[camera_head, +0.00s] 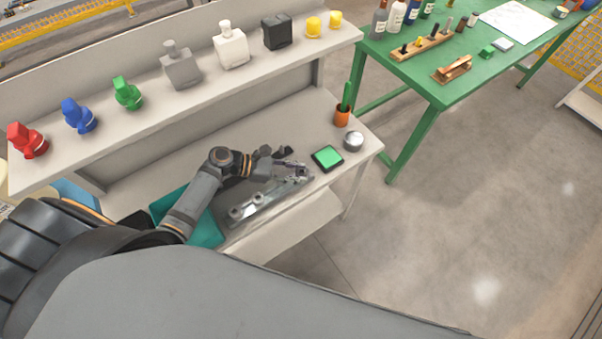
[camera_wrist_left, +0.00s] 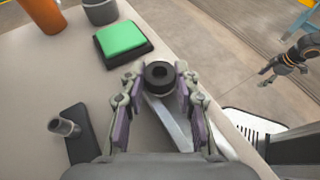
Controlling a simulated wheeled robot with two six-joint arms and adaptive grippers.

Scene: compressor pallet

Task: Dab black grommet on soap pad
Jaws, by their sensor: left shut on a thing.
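My left gripper (camera_head: 300,170) reaches over the front of the white bench. In the left wrist view the left gripper (camera_wrist_left: 160,82) is shut on the black grommet (camera_wrist_left: 159,73), a thick ring with its hole facing the camera. The grommet is too small to make out in the head view. The soap pad (camera_head: 327,157), a green square in a black tray, lies just to the right of the gripper. It also shows in the left wrist view (camera_wrist_left: 121,38), ahead and left of the grommet, apart from it. My right gripper (camera_wrist_left: 268,75) shows small at the right edge there.
A grey metal fixture (camera_head: 245,211) lies under the gripper. An orange cup (camera_head: 341,116) with a green stick and a round metal tin (camera_head: 353,141) stand beyond the pad. A shelf (camera_head: 187,107) with coloured parts runs behind. The bench's right edge is close.

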